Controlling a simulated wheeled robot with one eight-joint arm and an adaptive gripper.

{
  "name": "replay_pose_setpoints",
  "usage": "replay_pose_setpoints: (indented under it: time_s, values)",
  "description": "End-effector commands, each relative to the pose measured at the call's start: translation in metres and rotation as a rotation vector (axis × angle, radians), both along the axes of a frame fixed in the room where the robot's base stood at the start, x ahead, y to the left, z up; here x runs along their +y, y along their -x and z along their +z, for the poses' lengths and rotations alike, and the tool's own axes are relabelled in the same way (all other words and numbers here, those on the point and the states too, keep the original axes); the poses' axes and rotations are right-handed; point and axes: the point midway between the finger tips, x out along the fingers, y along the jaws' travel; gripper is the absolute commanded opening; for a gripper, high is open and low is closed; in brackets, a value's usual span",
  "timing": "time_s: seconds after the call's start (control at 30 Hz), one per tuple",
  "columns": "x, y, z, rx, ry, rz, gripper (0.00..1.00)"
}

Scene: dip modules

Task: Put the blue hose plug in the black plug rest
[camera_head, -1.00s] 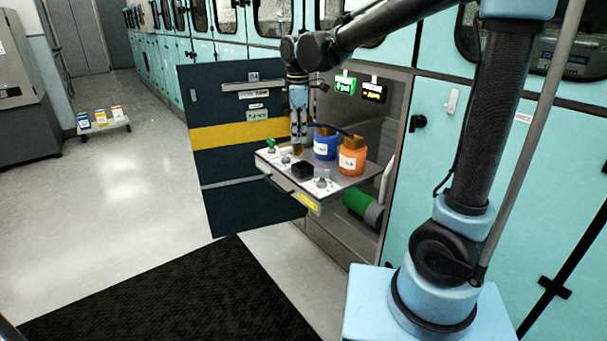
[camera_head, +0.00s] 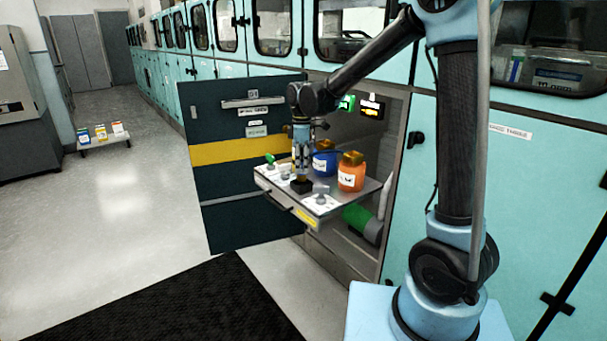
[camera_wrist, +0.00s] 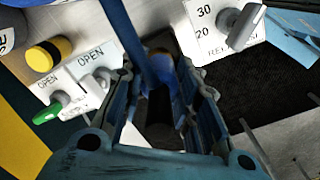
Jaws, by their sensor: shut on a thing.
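The blue hose plug (camera_wrist: 168,70) is between my gripper's fingers in the wrist view, with a blue hose (camera_wrist: 125,35) running up from it. My gripper (camera_wrist: 165,85) is shut on it. In the head view, my gripper (camera_head: 301,174) points straight down over the black plug rest (camera_head: 302,187) on the pull-out shelf. The dark rest shows between and below the fingers in the wrist view. The fingers hide the plug's lower end, so I cannot tell whether it is inside the rest or just above it.
A blue canister (camera_head: 326,164) and an orange canister (camera_head: 351,177) stand on the shelf (camera_head: 333,199), right of my gripper. White panels with knobs lie along its front; a green-handled valve (camera_wrist: 47,113) and a yellow-topped knob (camera_wrist: 42,56) are nearby. An open dark door (camera_head: 225,180) stands left.

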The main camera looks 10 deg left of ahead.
Motion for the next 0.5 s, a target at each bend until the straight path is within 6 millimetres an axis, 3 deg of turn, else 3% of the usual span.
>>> replay_pose_setpoints:
  time_s: [0.2, 0.5]
  values:
    - [0.001, 0.0, -0.029, 0.0, 0.0, 0.001, 0.01]
    - [0.0, 0.001, -0.032, 0.0, 0.0, 0.001, 0.01]
